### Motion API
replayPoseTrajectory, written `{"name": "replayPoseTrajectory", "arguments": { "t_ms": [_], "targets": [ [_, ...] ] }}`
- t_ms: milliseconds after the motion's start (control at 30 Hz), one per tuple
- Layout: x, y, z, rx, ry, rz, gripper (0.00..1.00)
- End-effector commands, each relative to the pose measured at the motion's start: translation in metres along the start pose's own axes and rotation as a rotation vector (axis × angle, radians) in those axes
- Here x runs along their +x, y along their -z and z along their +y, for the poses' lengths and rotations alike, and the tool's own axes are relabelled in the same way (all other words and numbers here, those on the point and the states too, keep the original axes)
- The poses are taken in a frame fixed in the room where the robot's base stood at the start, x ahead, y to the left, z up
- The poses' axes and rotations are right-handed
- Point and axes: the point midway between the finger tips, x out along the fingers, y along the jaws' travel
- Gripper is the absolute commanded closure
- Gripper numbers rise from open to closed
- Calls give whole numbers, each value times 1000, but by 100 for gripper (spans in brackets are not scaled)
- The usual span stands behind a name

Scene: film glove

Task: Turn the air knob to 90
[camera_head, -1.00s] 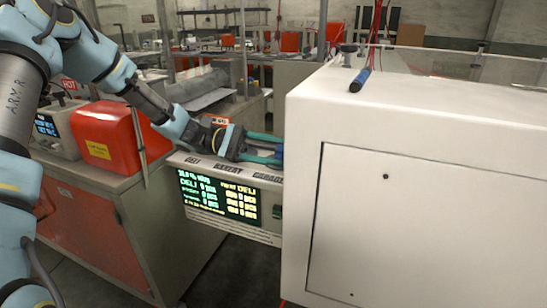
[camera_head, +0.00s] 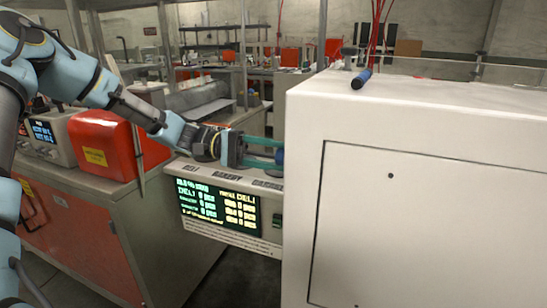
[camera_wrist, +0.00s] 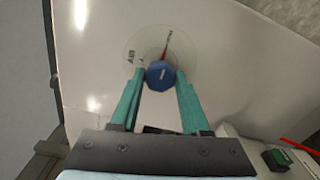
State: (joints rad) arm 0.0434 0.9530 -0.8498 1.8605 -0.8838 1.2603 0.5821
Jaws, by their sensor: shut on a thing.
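The air knob (camera_wrist: 158,76) is a blue knob with a white mark on its face, set on a clear round dial (camera_wrist: 133,52) on the white panel. A red pointer (camera_wrist: 164,53) points up and slightly right on the dial, next to small lettering too small to read. My gripper (camera_wrist: 160,79) is shut on the knob, with one teal finger on each side. In the head view my gripper (camera_head: 277,153) reaches the side of the white cabinet (camera_head: 420,125), and the knob shows there only as a blue edge; its dial is hidden.
A display box (camera_head: 266,240) with green and yellow text stands under my gripper. A red case (camera_head: 104,145) sits on the bench at left. A blue-handled tool (camera_head: 362,78) lies on top of the cabinet. A green switch (camera_wrist: 277,158) is at lower right in the wrist view.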

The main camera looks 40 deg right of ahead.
Motion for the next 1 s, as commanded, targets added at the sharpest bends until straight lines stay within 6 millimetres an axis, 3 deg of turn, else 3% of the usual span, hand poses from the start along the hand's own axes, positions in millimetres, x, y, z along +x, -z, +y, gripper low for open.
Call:
{"name": "replayPoseTrajectory", "arguments": {
  "t_ms": [400, 433, 700, 1000],
  "targets": [
    [0, 0, 0, 7, 1, 1, 100],
    [0, 0, 0, 7, 1, 1, 52],
    [0, 0, 0, 7, 0, 0, 24],
    [-4, 0, -1, 7, 0, 1, 24]
  ]
}}
